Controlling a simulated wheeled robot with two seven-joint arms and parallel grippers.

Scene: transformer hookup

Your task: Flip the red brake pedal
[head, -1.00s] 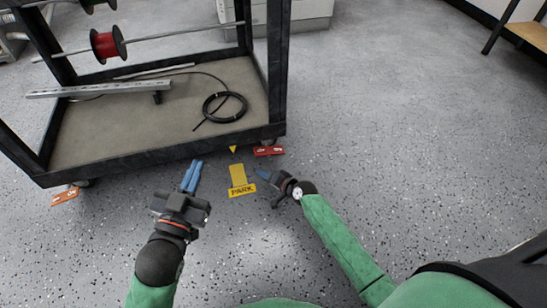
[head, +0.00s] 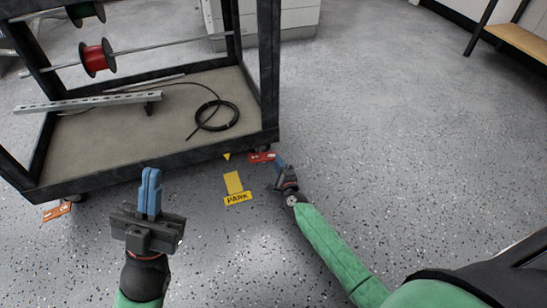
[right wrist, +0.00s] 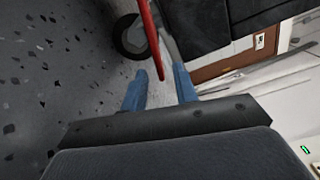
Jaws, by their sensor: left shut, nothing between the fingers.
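The red brake pedal (head: 261,157) is at the cart's near right corner, low by the floor. In the right wrist view the red pedal (right wrist: 150,40) shows edge-on as a thin strip beside a black caster wheel (right wrist: 128,36). My right gripper (head: 279,162) is close to the pedal's right side, low over the floor. In its wrist view the blue fingers (right wrist: 160,72) are apart, and the pedal's end appears between them; contact cannot be told. My left gripper (head: 150,180) is shut and empty, in front of the cart.
A black-framed cart (head: 150,168) carries a cable coil (head: 213,115), a metal rail (head: 88,102) and spools. An orange-red pedal (head: 57,211) is at its near left corner. A yellow PARK marking (head: 236,192) lies on the floor. The floor at right is open.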

